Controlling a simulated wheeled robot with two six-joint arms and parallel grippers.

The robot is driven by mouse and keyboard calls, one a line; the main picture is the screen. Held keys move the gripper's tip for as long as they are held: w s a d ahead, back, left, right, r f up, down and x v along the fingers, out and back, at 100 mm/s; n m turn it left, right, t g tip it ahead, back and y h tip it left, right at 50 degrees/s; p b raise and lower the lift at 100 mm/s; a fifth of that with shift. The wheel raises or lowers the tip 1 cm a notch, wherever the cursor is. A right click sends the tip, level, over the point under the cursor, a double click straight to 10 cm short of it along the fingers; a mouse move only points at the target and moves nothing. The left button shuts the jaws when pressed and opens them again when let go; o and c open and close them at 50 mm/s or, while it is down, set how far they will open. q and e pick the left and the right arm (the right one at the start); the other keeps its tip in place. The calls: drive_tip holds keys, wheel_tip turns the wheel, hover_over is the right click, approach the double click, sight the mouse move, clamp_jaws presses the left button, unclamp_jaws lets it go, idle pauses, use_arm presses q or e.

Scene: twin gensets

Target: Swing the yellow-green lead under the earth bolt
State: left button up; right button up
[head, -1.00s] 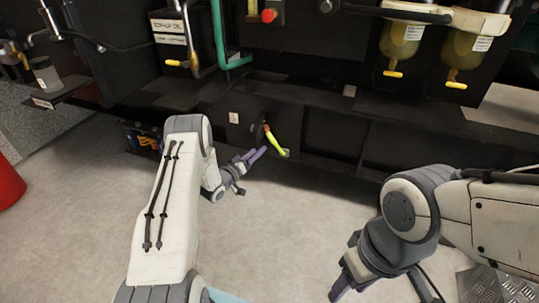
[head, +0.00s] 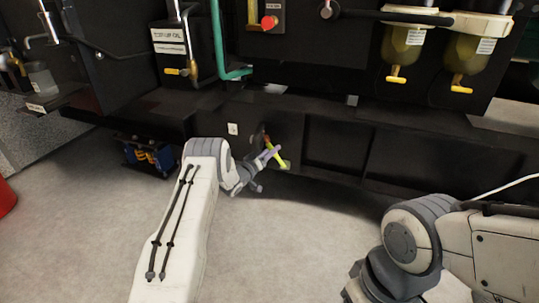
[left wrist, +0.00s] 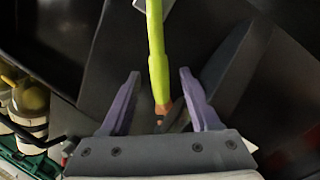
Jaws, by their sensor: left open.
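The yellow-green lead (head: 281,161) hangs slanting at the low dark panel, with a reddish upper end. In the left wrist view the lead (left wrist: 156,45) runs down from the top edge into the space between my fingers, ending in a copper-coloured tip (left wrist: 162,107). My left gripper (head: 271,155) is at the lead. In the wrist view my left gripper (left wrist: 158,80) is open, with one purple finger on each side of the lead and visible gaps. I cannot single out the earth bolt. My right arm is at lower right; its fingers are out of the frame.
A black machine frame with a long low beam (head: 345,125) spans the view above the lead. Two amber filter bowls (head: 401,45) hang at upper right. A blue item (head: 148,155) sits low at left. The grey floor (head: 270,240) in front is clear.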

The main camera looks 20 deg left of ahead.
use_arm(q)
clamp_jaws()
idle(1.4)
